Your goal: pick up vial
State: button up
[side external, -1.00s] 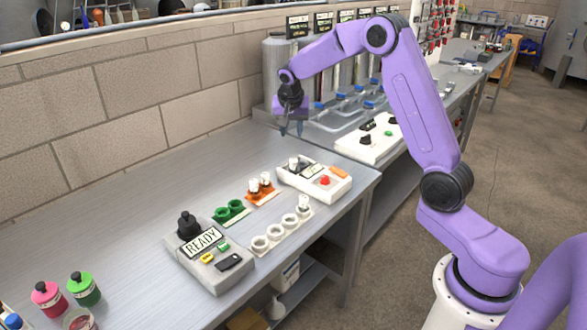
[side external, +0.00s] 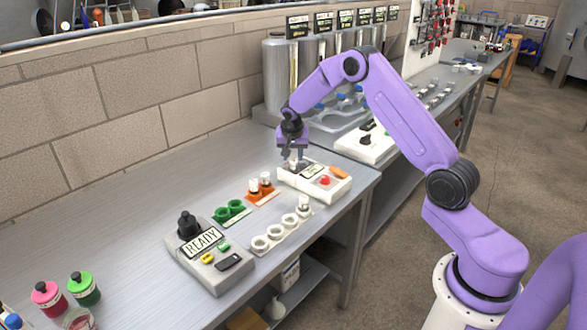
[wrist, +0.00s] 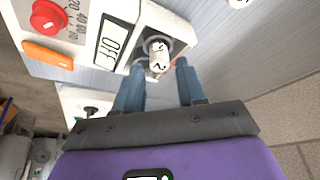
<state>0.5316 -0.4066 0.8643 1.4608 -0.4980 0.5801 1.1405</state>
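A white-capped vial (wrist: 158,48) stands in the socket of a white device whose display reads OFF (wrist: 112,42). In the side view this vial (side external: 293,164) is small and partly hidden by my gripper (side external: 297,156). My gripper is just above the device, fingers pointing down. In the wrist view the blue fingers of my gripper (wrist: 160,72) are apart, with the vial between and slightly beyond their tips. I cannot tell whether either finger touches it. Two more white-capped vials (side external: 260,183) stand in an orange rack, and another (side external: 304,202) in the end ring of a white rack.
A green rack (side external: 232,212) and a READY box (side external: 207,255) with a black knob stand nearer. Steel bench (side external: 120,230) is clear toward the wall.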

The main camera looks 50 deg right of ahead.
aim_at(293, 161)
jog(key=shift+x, duration=2.45)
jog(key=shift+d, duration=0.15)
grip_shut()
